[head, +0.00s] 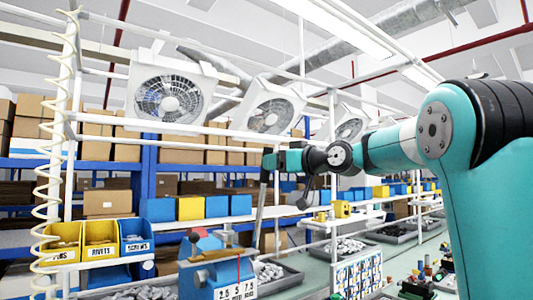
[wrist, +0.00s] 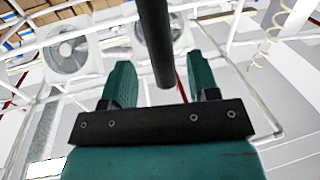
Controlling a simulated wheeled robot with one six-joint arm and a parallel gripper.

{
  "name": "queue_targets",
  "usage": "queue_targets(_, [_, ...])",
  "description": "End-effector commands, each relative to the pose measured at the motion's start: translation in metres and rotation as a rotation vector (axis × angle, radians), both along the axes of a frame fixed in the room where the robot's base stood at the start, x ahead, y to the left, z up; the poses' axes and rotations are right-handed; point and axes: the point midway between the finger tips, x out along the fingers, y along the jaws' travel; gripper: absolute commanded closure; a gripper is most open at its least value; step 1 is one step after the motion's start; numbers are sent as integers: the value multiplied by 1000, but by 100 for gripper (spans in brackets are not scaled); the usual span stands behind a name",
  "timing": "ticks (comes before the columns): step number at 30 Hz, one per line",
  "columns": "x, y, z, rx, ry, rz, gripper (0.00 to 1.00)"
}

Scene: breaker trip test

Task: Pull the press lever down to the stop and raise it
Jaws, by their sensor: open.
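The press (head: 222,272) is a blue block with a numbered white scale, at the lower middle of the head view. Its lever (head: 261,200) is a thin grey rod standing nearly upright. My gripper (head: 270,161) is at the upper part of the lever. In the wrist view the lever (wrist: 155,40) is a dark round rod that comes from the top edge down between the two teal fingers of my gripper (wrist: 160,75). The fingers are open, with a gap on each side of the rod. The lever's foot is not clear in either view.
Yellow and blue part bins (head: 100,238) stand at the left. A grey tray of metal parts (head: 275,272) lies right of the press. A white coiled hose (head: 45,190) hangs at the far left. Fans (head: 168,95) are mounted above. Shelves with boxes fill the back.

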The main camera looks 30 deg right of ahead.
Motion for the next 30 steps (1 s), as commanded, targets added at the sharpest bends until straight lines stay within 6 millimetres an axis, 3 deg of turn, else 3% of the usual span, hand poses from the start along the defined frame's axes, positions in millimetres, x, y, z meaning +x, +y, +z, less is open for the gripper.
queue_targets(7, [34, 8, 2, 1, 1, 2, 45])
queue_targets(18, [40, 9, -1, 0, 1, -1, 45])
queue_targets(19, [40, 9, -1, 0, 1, -1, 48])
queue_targets(26, [40, 9, 0, 0, 1, -1, 100])
queue_targets(30, [40, 9, -1, 0, 0, -1, 100])
